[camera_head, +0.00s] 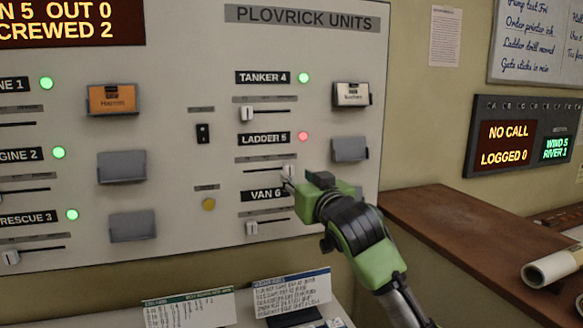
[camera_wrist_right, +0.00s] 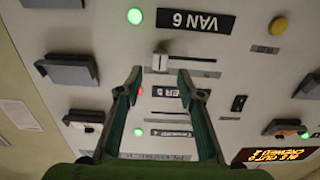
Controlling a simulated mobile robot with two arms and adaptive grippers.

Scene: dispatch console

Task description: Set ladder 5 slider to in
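The LADDER 5 label (camera_head: 264,139) is on the pale panel, with a lit red lamp (camera_head: 303,137) beside it. The white LADDER 5 slider knob (camera_head: 289,171) is at the right end of its slot, below the label. My right gripper (camera_head: 291,183) is at this knob, partly covering the area below it. In the right wrist view, which is upside down, my right gripper (camera_wrist_right: 160,76) has its fingers apart, with the knob (camera_wrist_right: 160,62) between and just beyond the tips. Contact cannot be told. My left gripper is not in view.
The TANKER 4 knob (camera_head: 247,113) sits above and the VAN 6 knob (camera_head: 251,228) below, both at the left of their slots. Grey holders (camera_head: 350,149) stick out at the right. A brown ledge (camera_head: 440,235) and a paper roll (camera_head: 551,268) are farther right.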

